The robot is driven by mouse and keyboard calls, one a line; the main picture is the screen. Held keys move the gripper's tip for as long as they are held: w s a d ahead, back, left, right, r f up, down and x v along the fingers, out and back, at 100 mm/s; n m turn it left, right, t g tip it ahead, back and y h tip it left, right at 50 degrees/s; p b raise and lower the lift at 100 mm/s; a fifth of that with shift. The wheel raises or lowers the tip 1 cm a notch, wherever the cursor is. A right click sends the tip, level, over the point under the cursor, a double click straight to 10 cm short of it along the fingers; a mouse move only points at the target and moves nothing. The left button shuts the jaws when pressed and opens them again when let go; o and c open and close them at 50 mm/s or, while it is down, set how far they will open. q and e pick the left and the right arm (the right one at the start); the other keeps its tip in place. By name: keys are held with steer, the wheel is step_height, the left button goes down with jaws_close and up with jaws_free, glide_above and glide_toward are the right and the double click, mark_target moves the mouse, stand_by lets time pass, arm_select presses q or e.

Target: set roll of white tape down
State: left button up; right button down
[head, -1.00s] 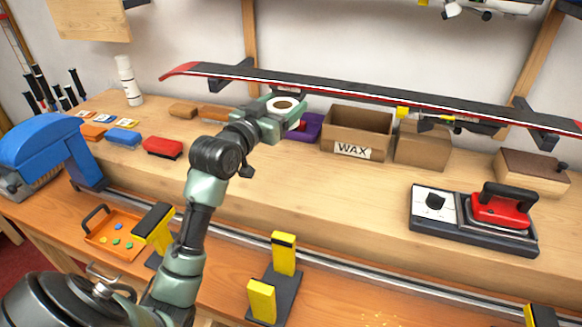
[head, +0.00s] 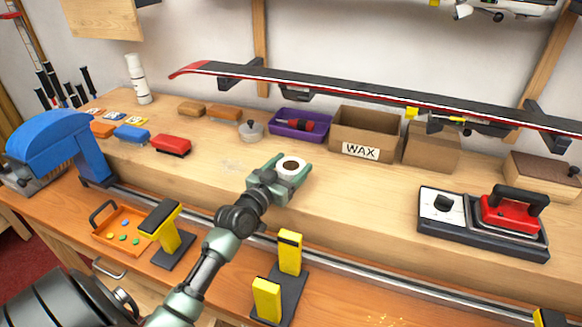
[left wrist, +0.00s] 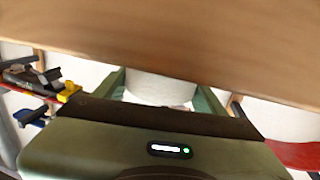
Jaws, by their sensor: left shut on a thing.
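The roll of white tape (head: 301,165) is a white ring with a brown core. My left gripper (head: 290,173) is shut on it, with the green fingers on either side. The roll lies flat in the jaws, at the front part of the raised wooden bench top (head: 350,192). In the left wrist view the white side of the roll (left wrist: 160,88) shows between the fingers, close to the wood. I cannot tell whether it touches the wood. My right gripper is not in view.
Behind the gripper stand a round grey tin (head: 251,132), a purple tray (head: 290,125) and the WAX box (head: 357,151). A red iron (head: 510,210) on its base is to the right, a red brush (head: 171,144) to the left. The wood around the gripper is clear.

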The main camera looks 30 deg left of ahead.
arm_select(q)
steer(key=shift+f, duration=0.15)
steer(key=o, duration=1.4)
steer(key=shift+r, duration=0.2)
steer(key=shift+s+f, duration=0.15)
steer(key=shift+s, duration=0.2)
steer(key=s+b, duration=0.1)
steer(key=s, duration=1)
steer(key=shift+s+d, duration=0.2)
steer(key=shift+d, duration=0.05)
